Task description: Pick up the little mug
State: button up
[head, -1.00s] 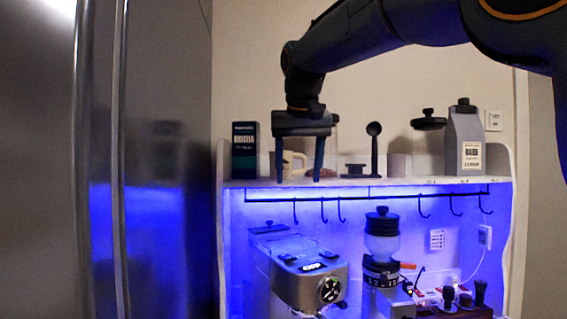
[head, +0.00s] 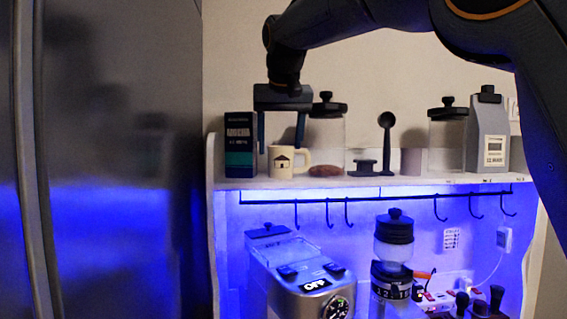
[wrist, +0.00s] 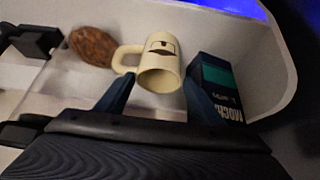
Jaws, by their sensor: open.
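The little mug (head: 282,170) is cream with a dark house picture. It stands upright on the white shelf (head: 400,182), its handle to the right. In the wrist view the mug (wrist: 160,66) lies just beyond my fingertips, its handle to the left. My gripper (head: 281,148) is open and empty, pointing down, with one finger to each side of the mug's upper part in the head view. In the wrist view the fingertips of my gripper (wrist: 158,84) are spread on either side of the mug's near end. I cannot tell whether they touch it.
A dark mocha box (head: 239,150) stands close left of the mug. A brown oval item (head: 325,171) and a glass jar (head: 329,130) stand to the right. Further right are a black scoop (head: 387,140), another jar (head: 448,140) and a grey bag (head: 487,135). An espresso machine (head: 305,285) is below.

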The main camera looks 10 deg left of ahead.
jog(key=shift+d+p+x, duration=0.1)
jog(key=shift+p+x, duration=0.5)
jog(key=shift+x, duration=0.7)
jog(key=shift+d+p+x, duration=0.15)
jog(key=shift+p+x, duration=0.45)
jog(key=shift+x, duration=0.7)
jog(key=shift+s+f, duration=0.1)
jog(key=shift+s, duration=0.05)
jog(key=c, duration=0.9)
